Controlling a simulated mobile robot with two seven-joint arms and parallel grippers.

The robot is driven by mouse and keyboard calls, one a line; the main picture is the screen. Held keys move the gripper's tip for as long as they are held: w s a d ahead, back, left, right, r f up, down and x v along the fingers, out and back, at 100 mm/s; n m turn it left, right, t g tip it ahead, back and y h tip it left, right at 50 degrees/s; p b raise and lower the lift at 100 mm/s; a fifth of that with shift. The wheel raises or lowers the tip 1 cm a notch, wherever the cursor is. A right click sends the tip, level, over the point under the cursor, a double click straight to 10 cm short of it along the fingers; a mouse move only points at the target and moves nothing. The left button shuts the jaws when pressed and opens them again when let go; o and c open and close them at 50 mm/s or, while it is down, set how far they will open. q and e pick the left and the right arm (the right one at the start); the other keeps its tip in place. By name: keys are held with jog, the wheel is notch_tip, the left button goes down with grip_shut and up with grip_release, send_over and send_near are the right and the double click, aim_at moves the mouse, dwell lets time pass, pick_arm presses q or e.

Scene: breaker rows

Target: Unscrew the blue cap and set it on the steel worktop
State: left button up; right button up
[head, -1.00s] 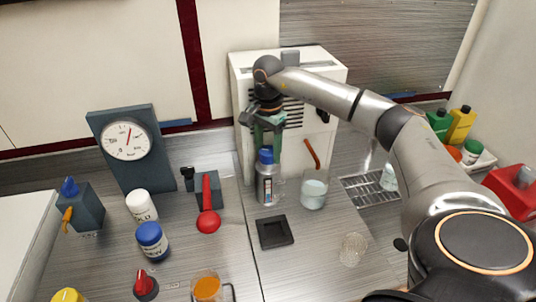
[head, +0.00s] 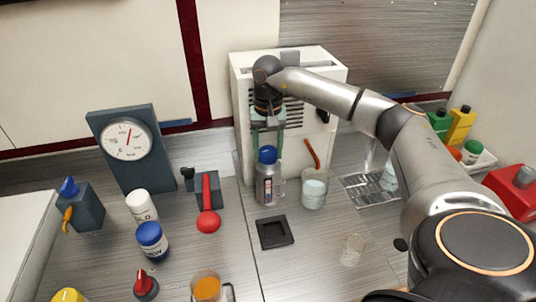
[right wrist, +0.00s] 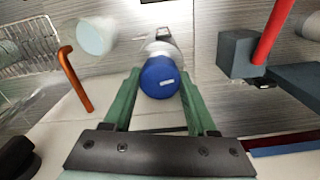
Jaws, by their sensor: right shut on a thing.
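The blue cap (head: 267,154) sits at the top of a silver bottle (head: 267,188), which stands upright on the steel worktop (head: 305,272). My right gripper (head: 268,148) reaches down from above, its green fingers shut on the cap from both sides. The right wrist view shows the cap (right wrist: 160,77) between the fingertips, with the silver bottle (right wrist: 162,47) just beyond it. I cannot tell whether the cap is loose from the bottle's neck. My left gripper is not in view.
A beaker (head: 314,190) with an orange-brown rod stands close right of the bottle. A white vented box (head: 240,120) is behind. A dark square holder (head: 275,232) lies in front. A red-handled lever block (head: 208,205) stands left. The worktop's front middle is mostly clear.

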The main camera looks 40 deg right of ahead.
aim_at(268, 150)
jog(key=shift+r, duration=2.5)
jog(key=shift+a, duration=0.1)
